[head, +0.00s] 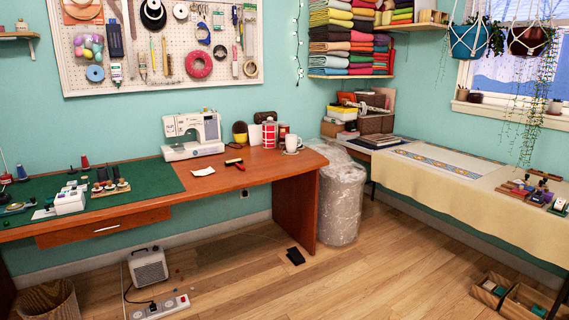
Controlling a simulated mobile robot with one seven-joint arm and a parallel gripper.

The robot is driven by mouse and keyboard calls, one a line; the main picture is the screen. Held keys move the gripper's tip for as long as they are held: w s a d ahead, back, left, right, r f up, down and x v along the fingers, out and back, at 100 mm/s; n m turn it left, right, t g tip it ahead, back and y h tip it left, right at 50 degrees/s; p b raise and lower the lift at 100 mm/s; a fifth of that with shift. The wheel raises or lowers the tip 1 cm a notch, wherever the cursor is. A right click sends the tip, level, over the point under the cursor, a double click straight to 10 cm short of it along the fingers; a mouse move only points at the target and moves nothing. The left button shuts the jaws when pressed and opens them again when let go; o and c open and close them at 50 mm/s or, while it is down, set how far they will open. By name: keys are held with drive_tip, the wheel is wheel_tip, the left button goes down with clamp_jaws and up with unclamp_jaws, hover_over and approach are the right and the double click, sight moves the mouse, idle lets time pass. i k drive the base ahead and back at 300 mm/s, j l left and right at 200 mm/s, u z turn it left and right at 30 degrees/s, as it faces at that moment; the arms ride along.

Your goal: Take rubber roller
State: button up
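A small black and red tool (235,163) lies on the wooden desk (265,178), in front of the sewing machine. It looks like it could be the rubber roller, but it is too small to be sure. Another small dark item with a pale part (559,205) lies at the right edge of the right-hand table, and I cannot tell what it is. My gripper is not in the head view.
A white sewing machine (194,135), a white mug (291,144) and red tins (269,134) stand on the desk. A wrapped roll (341,200) stands between the desk and the cloth-covered table (425,178). A heater (148,267) and power strip (160,307) are on the floor. The middle floor is mostly clear.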

sight(236, 162)
drive_tip(key=i+j+z, duration=0.5)
drive_tip(key=i+j, duration=0.25)
drive_tip(key=i+j+z, duration=0.2)
drive_tip(key=i+j, duration=0.55)
drive_tip(key=j, duration=0.15)
drive_tip(key=i+j, duration=1.25)
drive_tip(key=j, duration=0.25)
drive_tip(key=i, duration=0.35)
